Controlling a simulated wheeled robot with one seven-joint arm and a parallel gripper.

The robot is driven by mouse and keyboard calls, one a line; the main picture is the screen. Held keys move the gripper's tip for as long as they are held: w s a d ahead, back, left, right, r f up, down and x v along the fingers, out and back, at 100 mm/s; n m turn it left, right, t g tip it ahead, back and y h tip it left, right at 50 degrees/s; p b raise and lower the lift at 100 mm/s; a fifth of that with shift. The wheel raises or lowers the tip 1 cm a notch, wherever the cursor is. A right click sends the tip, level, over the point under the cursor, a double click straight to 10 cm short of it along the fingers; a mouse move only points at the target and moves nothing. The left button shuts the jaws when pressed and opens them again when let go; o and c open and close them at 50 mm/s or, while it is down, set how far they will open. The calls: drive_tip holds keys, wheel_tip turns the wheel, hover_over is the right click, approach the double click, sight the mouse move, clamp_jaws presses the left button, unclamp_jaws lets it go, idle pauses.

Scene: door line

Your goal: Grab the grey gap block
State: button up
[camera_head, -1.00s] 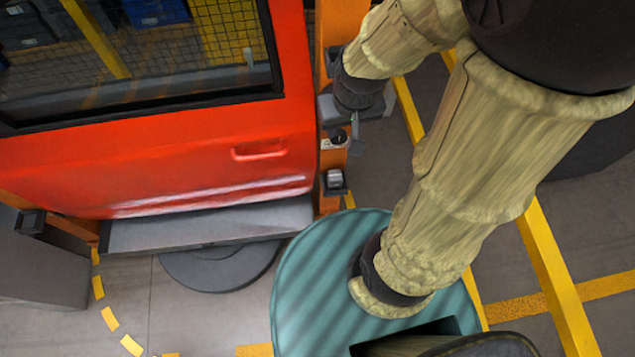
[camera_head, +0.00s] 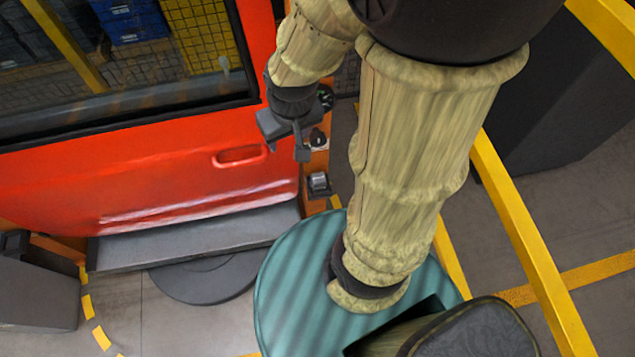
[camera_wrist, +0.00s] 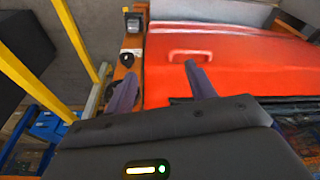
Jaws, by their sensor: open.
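What looks like the grey gap block (camera_head: 318,181) is a small light-grey piece in a dark holder on the orange post, right of the red door. In the wrist view the small grey piece (camera_wrist: 133,22) shows near the top, beyond my fingertips. My gripper (camera_head: 303,152) is above and left of it in the head view, apart from it. In the wrist view my gripper (camera_wrist: 158,78) has two fingers spread wide with nothing between them. The piece's lower part is hidden in its holder.
The red door (camera_head: 150,180) with its handle (camera_head: 239,156) stands left of the post. A dark knob (camera_head: 318,138) on a plate sits above the grey piece on the same post. A yellow rail (camera_head: 530,240) runs at the right. A grey ledge (camera_head: 190,235) lies below the door.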

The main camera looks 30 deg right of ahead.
sight(318, 183)
drive_tip(key=shift+o, duration=1.2)
drive_tip(key=w+d+f+b, duration=0.2)
drive_tip(key=f+b, duration=0.4)
drive_tip(key=f, duration=0.2)
drive_tip(key=w+d+f+m+b, duration=0.1)
drive_tip(key=w+d+f+b, duration=0.1)
drive_tip(key=f+b, duration=0.5)
wheel_tip(318, 183, down, 2)
drive_tip(key=shift+w+d+f+m, duration=0.15)
drive_tip(key=shift+w+m, duration=0.15)
drive_tip(key=shift+w, duration=0.25)
drive_tip(key=w+d+f+b, duration=0.1)
drive_tip(key=d+f+b, duration=0.2)
drive_tip(key=f+b, duration=0.2)
drive_tip(key=w+d+f+m+b, duration=0.1)
drive_tip(key=d+f+b, duration=0.3)
drive_tip(key=f, duration=0.5)
drive_tip(key=shift+w+f+m+h+b, duration=0.3)
drive_tip(key=shift+w+f+h+b, duration=0.1)
drive_tip(key=shift+w+b, duration=0.1)
drive_tip(key=shift+d, duration=0.1)
